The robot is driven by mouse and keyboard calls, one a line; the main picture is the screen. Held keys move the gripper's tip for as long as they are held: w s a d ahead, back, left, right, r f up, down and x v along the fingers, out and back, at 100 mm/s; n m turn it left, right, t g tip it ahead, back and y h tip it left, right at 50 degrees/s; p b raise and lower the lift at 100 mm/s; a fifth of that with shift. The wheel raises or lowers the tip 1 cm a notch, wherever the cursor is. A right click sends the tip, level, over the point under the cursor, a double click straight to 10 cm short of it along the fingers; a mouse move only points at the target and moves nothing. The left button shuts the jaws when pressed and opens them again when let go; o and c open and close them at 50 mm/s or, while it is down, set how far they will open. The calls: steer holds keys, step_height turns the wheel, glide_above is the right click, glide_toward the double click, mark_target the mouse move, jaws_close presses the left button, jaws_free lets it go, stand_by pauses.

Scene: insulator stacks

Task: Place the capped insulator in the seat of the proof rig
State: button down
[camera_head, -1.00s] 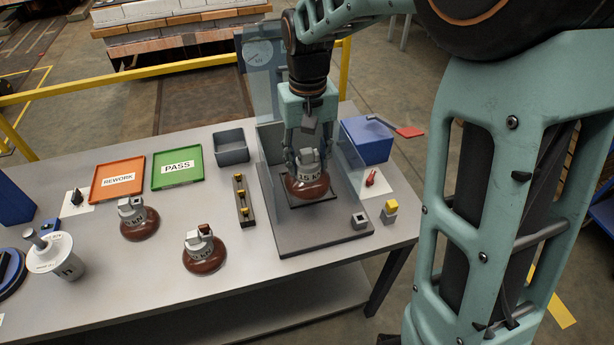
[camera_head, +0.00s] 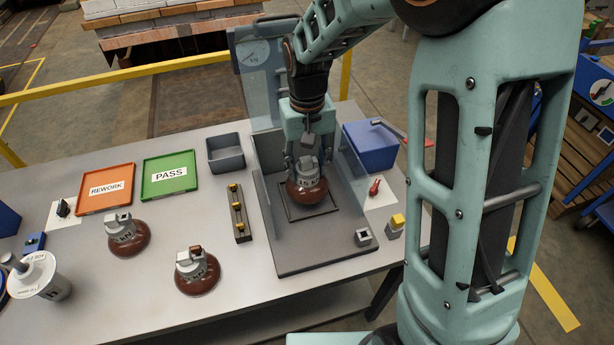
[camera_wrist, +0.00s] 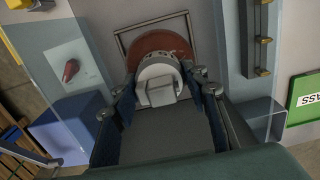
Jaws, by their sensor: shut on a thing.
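The capped insulator (camera_head: 307,191), a brown disc with a grey cap, is held upright in my gripper (camera_head: 306,165) inside the proof rig (camera_head: 320,258). In the wrist view the grey cap (camera_wrist: 157,83) sits between the two fingers, with the brown disc (camera_wrist: 160,45) beyond. The fingers are shut on the cap. The rig's seat, a dark square frame (camera_head: 312,218), shows around the front of the disc. The disc covers the frame's middle, so I cannot tell whether it touches the seat.
Clear panels flank the rig. Two other capped insulators (camera_head: 128,237) (camera_head: 197,272) stand on the table at left. Also near are a REWORK tray (camera_head: 106,207), a PASS tray (camera_head: 168,191), a grey bin (camera_head: 226,154), a slotted rack (camera_head: 239,213), a blue box (camera_head: 372,148) and a red lever (camera_head: 375,187).

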mark_target(307, 177)
steer(key=shift+f, duration=1.75)
steer(key=shift+f, duration=0.1)
steer(key=c, duration=1.1)
jaws_free()
steer(key=shift+f, duration=0.1)
steer(key=shift+c, duration=0.2)
step_height(307, 177, up, 12)
steer(key=shift+r, duration=0.15)
